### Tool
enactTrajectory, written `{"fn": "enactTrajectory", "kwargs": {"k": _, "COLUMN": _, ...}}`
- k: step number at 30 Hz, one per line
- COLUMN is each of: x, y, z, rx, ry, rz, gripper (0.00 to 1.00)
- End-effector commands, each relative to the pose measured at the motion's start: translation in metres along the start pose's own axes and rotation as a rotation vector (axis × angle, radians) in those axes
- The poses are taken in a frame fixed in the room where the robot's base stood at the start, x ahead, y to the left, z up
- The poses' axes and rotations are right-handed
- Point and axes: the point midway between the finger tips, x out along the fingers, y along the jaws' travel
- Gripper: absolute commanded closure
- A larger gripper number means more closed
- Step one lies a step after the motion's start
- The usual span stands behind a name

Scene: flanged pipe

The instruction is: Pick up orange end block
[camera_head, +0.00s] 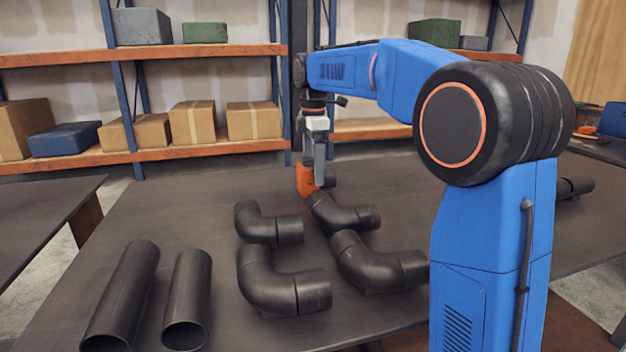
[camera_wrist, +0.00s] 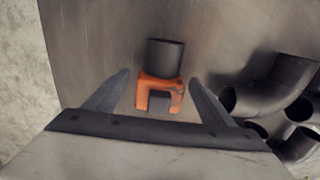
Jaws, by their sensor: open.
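The orange end block (camera_head: 305,181) stands on the dark table behind the black elbow pipes in the head view. In the wrist view the orange end block (camera_wrist: 160,93) lies between and beyond my fingertips, with a black cylindrical piece (camera_wrist: 165,57) at its far side. My gripper (camera_head: 317,172) points down at the block in the head view and partly overlaps it. In the wrist view my gripper (camera_wrist: 160,82) is open, with one finger on each side of the block and visible gaps. I cannot tell the exact height of the fingertips above the table.
Several black elbow pipes (camera_head: 270,282) lie in front of the block, and some also show at the right in the wrist view (camera_wrist: 270,88). Two straight black pipes (camera_head: 186,300) lie at the front left. The table (camera_head: 160,215) is clear left of the block. Shelves stand behind.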

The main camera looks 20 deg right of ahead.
Motion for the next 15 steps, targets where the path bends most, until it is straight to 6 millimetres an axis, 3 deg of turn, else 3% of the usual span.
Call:
{"fn": "enactTrajectory", "kwargs": {"k": 7, "x": 0.032, "y": -0.001, "z": -0.001, "rx": 0.0, "ry": 0.0, "rz": -0.002, "gripper": 0.23}}
{"fn": "enactTrajectory", "kwargs": {"k": 15, "x": 0.039, "y": -0.001, "z": -0.001, "rx": 0.0, "ry": 0.0, "rz": 0.0, "gripper": 0.23}}
